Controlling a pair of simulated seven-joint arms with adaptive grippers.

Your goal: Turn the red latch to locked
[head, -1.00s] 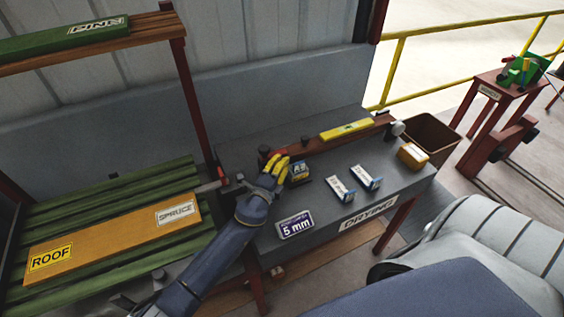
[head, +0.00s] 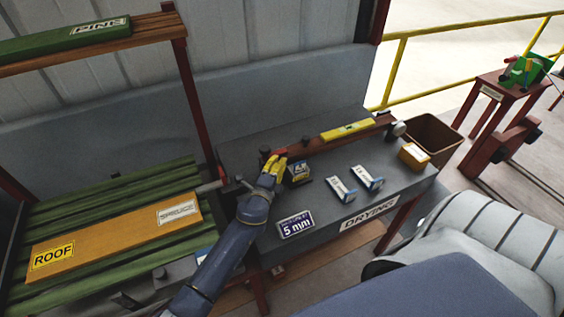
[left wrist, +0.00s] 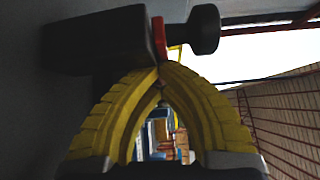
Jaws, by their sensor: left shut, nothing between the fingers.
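In the left wrist view a small red piece (left wrist: 159,37), likely the red latch, shows between a dark block (left wrist: 100,40) and a dark round knob (left wrist: 203,30). My left gripper's yellow fingers meet at their tips (left wrist: 163,68), just below the red piece. I cannot tell whether they touch it. In the head view my left gripper (head: 273,160) is at the left end of a brown bar on the grey bench, and it hides most of what is there. The fingers are shut with nothing between them. My right gripper is not in view.
An orange ROOF board (head: 115,236) lies on green slats at left.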

